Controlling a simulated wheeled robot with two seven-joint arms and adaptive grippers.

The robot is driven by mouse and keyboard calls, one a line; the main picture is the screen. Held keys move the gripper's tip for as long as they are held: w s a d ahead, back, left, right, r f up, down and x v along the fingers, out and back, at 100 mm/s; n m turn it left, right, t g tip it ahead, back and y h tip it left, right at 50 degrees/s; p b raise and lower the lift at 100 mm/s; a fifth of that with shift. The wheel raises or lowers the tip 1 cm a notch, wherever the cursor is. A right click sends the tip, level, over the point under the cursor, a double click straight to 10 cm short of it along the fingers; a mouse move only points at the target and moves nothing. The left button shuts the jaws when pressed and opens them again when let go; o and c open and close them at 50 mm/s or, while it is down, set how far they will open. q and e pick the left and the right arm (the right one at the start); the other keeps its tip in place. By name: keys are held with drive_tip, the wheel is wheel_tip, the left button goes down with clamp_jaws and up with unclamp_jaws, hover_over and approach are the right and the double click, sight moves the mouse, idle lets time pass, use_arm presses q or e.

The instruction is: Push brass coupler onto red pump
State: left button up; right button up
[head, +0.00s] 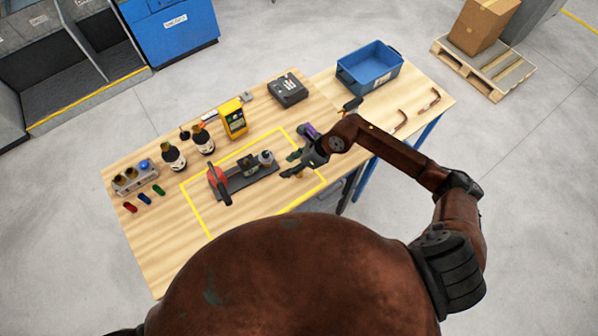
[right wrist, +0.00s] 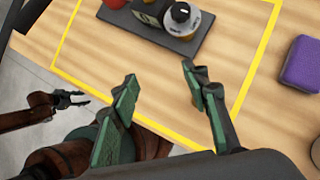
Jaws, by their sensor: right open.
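The red pump (head: 214,178) stands at the left end of a dark base plate (head: 240,180) inside a yellow taped outline. A sliver of red shows at the top of the right wrist view (right wrist: 116,3). A grey and yellowish round part (head: 265,157) stands at the plate's right end and shows larger in the wrist view (right wrist: 182,20). I cannot tell if it is the brass coupler. My right gripper (head: 290,165) is open and empty, to the right of the plate. My left gripper (right wrist: 80,97) shows small in the wrist view, its fingers apart, away from the plate.
Dark bottles (head: 203,140), a yellow meter (head: 232,119) and a black box (head: 288,89) stand behind the outline. A purple block (right wrist: 300,62) lies right of it. A blue bin (head: 369,68) and bent copper tubes (head: 430,101) are at the right. The outline's front area is clear.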

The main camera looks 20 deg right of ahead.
sight(303, 176)
drive_tip(key=w+d+f+h, duration=0.1)
drive_tip(key=d+f+h, duration=0.1)
drive_tip(key=d, duration=0.4)
drive_tip(key=shift+d+f+n+h, duration=0.25)
drive_tip(key=shift+f+n+h, duration=0.15)
drive_tip(key=shift+f, duration=0.05)
drive_tip(key=shift+a, duration=0.1)
drive_tip(key=shift+x, duration=1.3)
drive_tip(key=shift+s, duration=0.1)
drive_tip(key=p+x, duration=0.1)
drive_tip(key=x, duration=0.1)
drive_tip(key=p+x, duration=0.1)
drive_tip(key=x, duration=0.1)
drive_tip(key=shift+s+a+f, duration=0.1)
drive_tip(key=shift+s+f, duration=0.1)
drive_tip(key=shift+f, duration=0.4)
